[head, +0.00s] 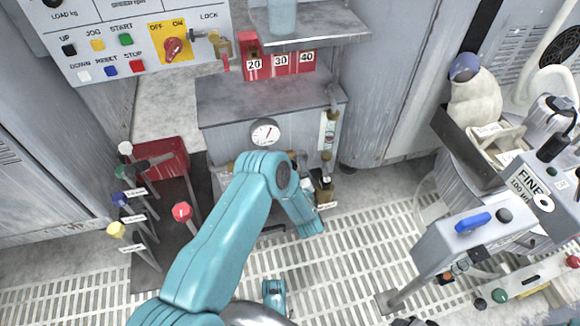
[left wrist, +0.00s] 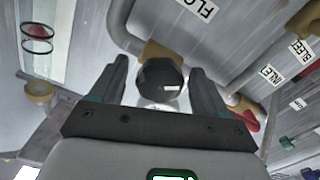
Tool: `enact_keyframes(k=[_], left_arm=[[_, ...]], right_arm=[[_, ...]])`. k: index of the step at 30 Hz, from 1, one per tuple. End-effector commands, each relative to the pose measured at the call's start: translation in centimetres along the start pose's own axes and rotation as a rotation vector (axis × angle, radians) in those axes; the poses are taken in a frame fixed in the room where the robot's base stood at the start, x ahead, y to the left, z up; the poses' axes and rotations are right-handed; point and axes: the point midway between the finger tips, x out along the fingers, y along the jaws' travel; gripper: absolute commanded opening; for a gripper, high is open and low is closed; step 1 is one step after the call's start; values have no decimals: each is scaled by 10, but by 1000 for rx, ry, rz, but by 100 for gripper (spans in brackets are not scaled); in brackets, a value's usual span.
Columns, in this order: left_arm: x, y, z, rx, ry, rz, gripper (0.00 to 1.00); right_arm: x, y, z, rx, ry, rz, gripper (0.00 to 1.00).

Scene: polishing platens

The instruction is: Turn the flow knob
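The flow knob (left wrist: 160,78) is a dark, faceted round knob with a small pale mark, in the middle of the left wrist view. It sits in front of brass fittings on a pipe, below a label (left wrist: 197,8) of which "FLO" can be read. My left gripper (left wrist: 158,68) is open, with one finger on each side of the knob. Gaps show on both sides, so the fingers do not grip it. In the head view my teal arm covers the area below the gauge, and I cannot make out the knob or left fingertips there.
A round gauge (head: 265,133) is on the grey cabinet above my arm. Coloured-topped levers (head: 182,211) stand at left. A control panel (head: 140,40) is at upper left. "BLEED" and "INLET" labels (left wrist: 270,75) and a red handle (left wrist: 250,122) lie right of the gripper.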

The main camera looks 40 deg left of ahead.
Motion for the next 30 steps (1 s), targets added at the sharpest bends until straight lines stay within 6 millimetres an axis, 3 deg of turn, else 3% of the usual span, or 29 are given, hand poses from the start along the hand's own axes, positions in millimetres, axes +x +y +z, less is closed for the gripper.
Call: enact_keyframes(k=[7, 11, 24, 30], left_arm=[[-1, 1, -1, -1, 0, 1, 75], [-14, 2, -2, 1, -4, 2, 75], [-124, 2, -3, 3, -4, 4, 75], [-155, 1, -2, 1, -1, 3, 75]], right_arm=[[-1, 0, 0, 0, -1, 0, 38], [-9, -3, 2, 3, -12, 0, 38], [-54, -18, 26, 26, -117, 4, 38], [-64, -20, 34, 32, -147, 6, 38]])
